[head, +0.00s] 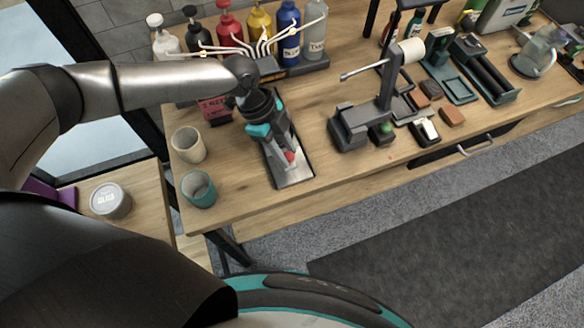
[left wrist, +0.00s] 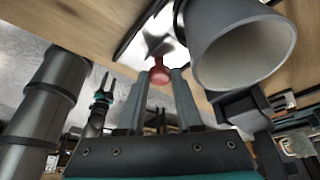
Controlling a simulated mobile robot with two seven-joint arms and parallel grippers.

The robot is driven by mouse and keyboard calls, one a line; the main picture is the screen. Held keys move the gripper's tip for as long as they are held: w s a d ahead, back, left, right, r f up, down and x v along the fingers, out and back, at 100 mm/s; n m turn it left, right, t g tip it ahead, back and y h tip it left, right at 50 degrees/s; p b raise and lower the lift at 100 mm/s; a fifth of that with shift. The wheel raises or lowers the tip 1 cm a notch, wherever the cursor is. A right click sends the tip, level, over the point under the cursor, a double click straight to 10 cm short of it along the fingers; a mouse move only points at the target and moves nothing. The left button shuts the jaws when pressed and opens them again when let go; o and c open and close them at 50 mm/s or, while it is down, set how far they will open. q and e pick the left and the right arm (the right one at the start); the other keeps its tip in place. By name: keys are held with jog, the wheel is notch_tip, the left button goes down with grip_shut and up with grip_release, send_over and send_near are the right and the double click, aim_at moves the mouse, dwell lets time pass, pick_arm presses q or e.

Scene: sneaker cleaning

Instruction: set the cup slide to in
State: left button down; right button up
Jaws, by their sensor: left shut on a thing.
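The cup slide is a shiny metal plate (head: 296,181) with a dark edge, lying on the wooden bench near its front. A red knob (head: 290,157) stands on it. My left gripper (head: 288,160) points down over the plate and is shut on the knob. In the left wrist view the red knob (left wrist: 158,75) sits between the two fingertips, with the plate (left wrist: 150,38) behind it. A pale cup (left wrist: 243,52) is close on the right there, its open mouth facing the camera. My right gripper (left wrist: 105,84) shows small at the left, its two fingers apart and empty.
A beige cup (head: 189,145) and a teal cup (head: 199,189) stand left of the plate. A dark stand (head: 362,120) is to the right. Several bottles (head: 288,35) line the back. The bench between the plate and the stand is clear.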

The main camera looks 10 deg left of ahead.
aim_at(280, 140)
pick_arm(q)
jog(key=w+a, duration=0.1)
jog(key=w+b, duration=0.1)
jog(key=shift+w+a, duration=0.35)
jog(key=shift+a, duration=0.05)
jog(key=c, duration=0.6)
grip_release()
jog(key=p+v, duration=0.1)
jog(key=v, duration=1.4)
jog(key=shift+r, duration=0.15)
